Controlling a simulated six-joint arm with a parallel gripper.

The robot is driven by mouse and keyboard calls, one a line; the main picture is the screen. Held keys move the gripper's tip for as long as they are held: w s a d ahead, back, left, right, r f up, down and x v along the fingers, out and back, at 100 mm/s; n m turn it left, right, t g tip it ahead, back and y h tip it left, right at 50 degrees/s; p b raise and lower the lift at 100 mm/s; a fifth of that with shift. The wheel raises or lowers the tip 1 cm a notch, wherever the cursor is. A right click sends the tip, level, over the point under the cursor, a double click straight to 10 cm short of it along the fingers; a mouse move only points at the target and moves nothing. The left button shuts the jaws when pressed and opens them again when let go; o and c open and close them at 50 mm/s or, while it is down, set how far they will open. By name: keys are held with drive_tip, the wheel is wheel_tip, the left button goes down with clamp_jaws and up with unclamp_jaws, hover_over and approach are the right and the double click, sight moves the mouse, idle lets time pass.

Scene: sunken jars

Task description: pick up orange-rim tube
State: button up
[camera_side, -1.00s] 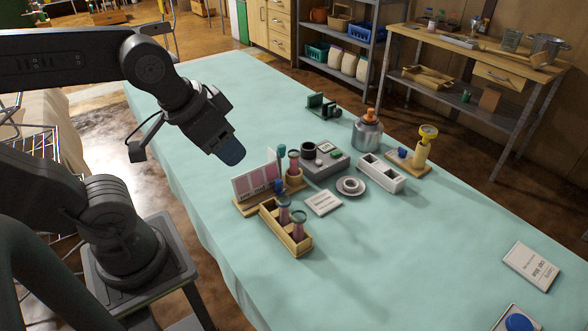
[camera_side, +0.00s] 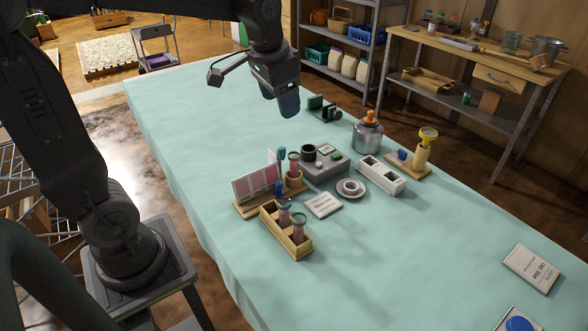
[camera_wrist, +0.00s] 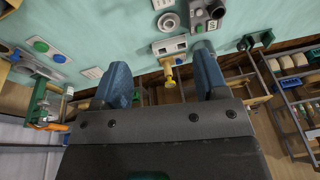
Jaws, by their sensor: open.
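Two pink-filled tubes (camera_side: 299,228) stand upright in a wooden rack (camera_side: 301,251) near the table's middle. Another pink-filled tube (camera_side: 293,168) stands in a wooden stand behind them. Their rims look dull in the side view, and I cannot tell which one is orange. My gripper (camera_side: 288,106) is high above the table, beyond the tubes, pointing down and empty. In the wrist view its two blue fingers (camera_wrist: 163,80) are spread wide with nothing held between them. I cannot make out the tubes in the wrist view.
A grey block with a black ring (camera_side: 325,168), a saucer (camera_side: 351,196), a white two-slot block (camera_side: 381,181), a silver jar with an orange top (camera_side: 368,135) and a yellow-topped bottle (camera_side: 422,152) stand near the tubes. A pink-panelled board (camera_side: 256,184) is beside the rack.

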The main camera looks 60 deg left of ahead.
drive_tip(key=w+a+f+g, duration=0.2)
drive_tip(key=w+a+f, duration=0.35)
drive_tip(key=w, duration=0.35)
drive_tip(key=m+g, duration=0.1)
drive_tip(key=g, duration=0.1)
approach(294, 155)
drive_tip(key=shift+h, duration=0.3)
drive_tip(key=f, duration=0.2)
drive_tip(key=a+f, duration=0.1)
drive_tip(key=f, duration=0.1)
drive_tip(key=shift+f, duration=0.35)
drive_tip(key=shift+s+f, duration=0.25)
drive_tip(key=shift+f, duration=1.2)
drive_tip(key=shift+s+f, duration=0.2)
drive_tip(key=shift+f, duration=1.2)
drive_tip(key=shift+c, duration=0.2)
drive_tip(key=c, duration=1.1)
drive_tip(key=shift+o, duration=0.2)
drive_tip(key=shift+r, duration=0.2)
